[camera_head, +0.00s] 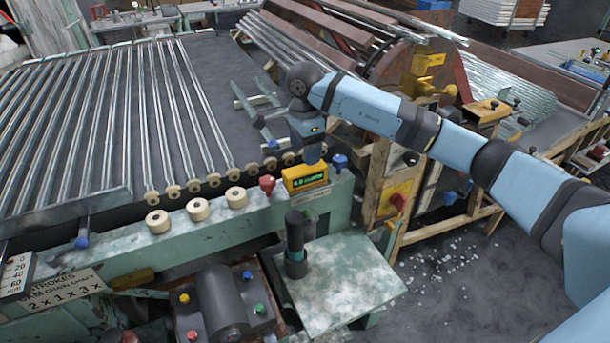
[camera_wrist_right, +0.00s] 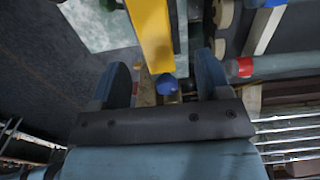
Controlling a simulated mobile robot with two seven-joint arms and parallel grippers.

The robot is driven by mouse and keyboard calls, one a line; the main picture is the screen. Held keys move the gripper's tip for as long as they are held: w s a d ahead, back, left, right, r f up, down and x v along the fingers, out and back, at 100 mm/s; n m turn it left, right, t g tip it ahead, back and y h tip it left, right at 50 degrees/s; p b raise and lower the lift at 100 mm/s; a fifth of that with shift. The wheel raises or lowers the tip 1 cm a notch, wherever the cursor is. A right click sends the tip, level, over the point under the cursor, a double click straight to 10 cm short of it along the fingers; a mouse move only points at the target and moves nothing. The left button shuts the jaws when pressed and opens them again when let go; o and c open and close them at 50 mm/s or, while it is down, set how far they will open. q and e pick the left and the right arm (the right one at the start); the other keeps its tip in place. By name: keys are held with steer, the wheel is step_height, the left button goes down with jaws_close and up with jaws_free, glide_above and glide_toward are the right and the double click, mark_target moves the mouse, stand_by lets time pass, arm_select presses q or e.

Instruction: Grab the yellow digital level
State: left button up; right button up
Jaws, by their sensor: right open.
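The yellow digital level (camera_head: 305,177) is a small yellow block with a lit green display. It sits on the green machine rail, between a red knob (camera_head: 267,184) and a blue knob (camera_head: 339,161). My right gripper (camera_head: 312,150) points down just above and behind it. In the right wrist view the level (camera_wrist_right: 151,35) shows as a yellow bar reaching toward the gap between the two open fingers (camera_wrist_right: 163,73). Nothing is visibly gripped, and contact cannot be told. My left gripper is in neither view.
Several cream rollers (camera_head: 197,209) line the rail left of the level. A black upright cylinder (camera_head: 295,245) stands on a pale green plate (camera_head: 345,280) in front. A wooden frame (camera_head: 380,180) is at right.

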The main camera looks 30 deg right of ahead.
mark_target(305, 168)
steer(key=f, duration=0.6)
steer(key=shift+s+a+f, duration=0.1)
steer(key=shift+s+f, duration=0.15)
steer(key=shift+s, duration=0.05)
steer(key=c, duration=1.1)
steer(key=shift+c, duration=1)
steer(key=shift+r, duration=0.15)
